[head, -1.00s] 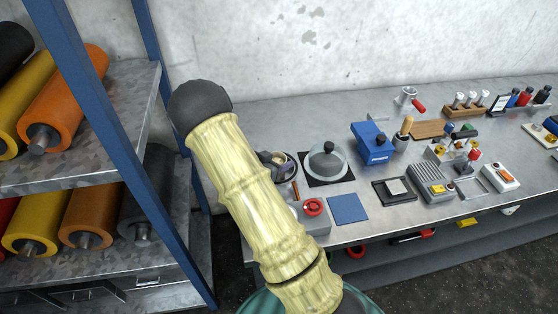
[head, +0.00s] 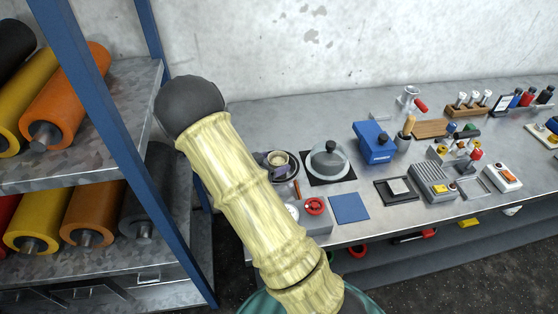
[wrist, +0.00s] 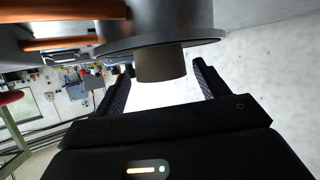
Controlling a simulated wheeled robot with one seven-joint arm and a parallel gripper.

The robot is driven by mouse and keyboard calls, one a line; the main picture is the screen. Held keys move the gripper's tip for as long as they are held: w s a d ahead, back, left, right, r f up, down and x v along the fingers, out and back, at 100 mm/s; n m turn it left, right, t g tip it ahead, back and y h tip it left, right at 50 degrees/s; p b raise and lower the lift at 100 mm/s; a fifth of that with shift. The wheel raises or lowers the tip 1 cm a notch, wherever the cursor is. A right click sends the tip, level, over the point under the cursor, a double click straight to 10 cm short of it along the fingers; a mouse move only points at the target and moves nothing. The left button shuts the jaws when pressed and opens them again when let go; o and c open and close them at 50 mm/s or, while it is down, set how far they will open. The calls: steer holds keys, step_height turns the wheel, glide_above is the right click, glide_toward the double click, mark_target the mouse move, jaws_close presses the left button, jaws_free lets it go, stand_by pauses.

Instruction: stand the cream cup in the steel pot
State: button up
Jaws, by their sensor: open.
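The cream cup (head: 279,158) shows at the left end of the bench in the head view, inside a dark round rim just right of my arm. In the wrist view the cup (wrist: 160,64) is in shadow and sticks out past the rim of the steel pot (wrist: 165,22). The cup appears upright in the pot; its base is hidden. My gripper (wrist: 162,70) is open, with one finger to each side of the cup and a gap on both sides. In the head view my arm largely hides the gripper and part of the pot.
A domed lid on a black square (head: 327,161) stands just right of the pot. A grey box with a red knob (head: 314,207) and a blue mat (head: 349,208) are nearer the front edge. A blue rack post (head: 113,130) and shelves of rolls stand left.

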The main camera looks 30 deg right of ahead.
steer(key=v, duration=0.7)
steer(key=shift+a, duration=0.25)
steer(key=shift+r, duration=0.15)
steer(key=a+r+n+t+y, duration=0.35)
steer(key=a+n+y, duration=0.4)
steer(key=y, duration=0.45)
steer(key=s+d+r+n+g, duration=0.2)
steer(key=s+n+g, duration=0.3)
steer(key=s, duration=1)
steer(key=shift+s+n+y, duration=0.35)
steer(key=shift+y, duration=0.05)
